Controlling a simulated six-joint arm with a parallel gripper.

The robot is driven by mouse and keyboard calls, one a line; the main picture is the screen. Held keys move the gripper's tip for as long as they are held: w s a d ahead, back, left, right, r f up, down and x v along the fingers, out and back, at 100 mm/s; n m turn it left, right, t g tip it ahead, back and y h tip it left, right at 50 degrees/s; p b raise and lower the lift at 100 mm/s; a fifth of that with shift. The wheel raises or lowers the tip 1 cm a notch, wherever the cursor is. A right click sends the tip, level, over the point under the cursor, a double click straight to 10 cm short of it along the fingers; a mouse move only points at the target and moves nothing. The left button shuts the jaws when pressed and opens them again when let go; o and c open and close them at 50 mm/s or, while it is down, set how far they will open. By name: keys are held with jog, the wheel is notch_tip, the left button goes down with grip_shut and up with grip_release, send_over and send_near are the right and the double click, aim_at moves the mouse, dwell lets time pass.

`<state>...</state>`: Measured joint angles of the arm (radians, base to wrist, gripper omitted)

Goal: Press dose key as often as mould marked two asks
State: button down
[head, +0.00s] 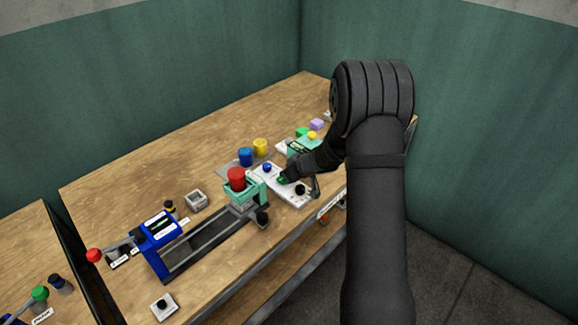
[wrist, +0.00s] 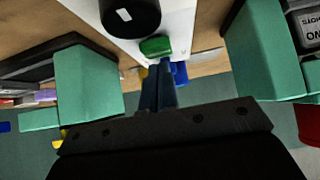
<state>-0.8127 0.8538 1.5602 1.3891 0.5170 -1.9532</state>
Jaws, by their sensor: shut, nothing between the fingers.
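A white panel (head: 290,197) on the bench carries a blue key (head: 267,167), a green key (head: 282,180) and a black knob (head: 300,190). In the wrist view the green key (wrist: 155,46) lies just ahead of my fingertips, near the black knob (wrist: 130,16). My gripper (wrist: 166,64) is shut and empty, with its tips at or very near the green key; I cannot tell whether they touch. In the head view my gripper (head: 288,179) points down at the panel and is partly hidden by my wrist. I cannot tell which key is the dose key or find a mould marked two.
A blue press frame (head: 160,231) is at front left. Teal blocks flank my gripper in the wrist view.

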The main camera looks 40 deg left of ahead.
jog(key=shift+f, duration=0.4)
jog(key=shift+f, duration=0.1)
jog(key=shift+d+f, duration=0.15)
jog(key=shift+f, duration=0.9)
jog(key=shift+s, duration=0.1)
jog(key=r, duration=0.5)
jog(key=shift+w+r, duration=0.15)
jog(key=shift+w, duration=0.05)
jog(key=v, duration=0.9)
jog(key=shift+r, duration=0.2)
jog(key=shift+d, duration=0.1)
dwell(1.1)
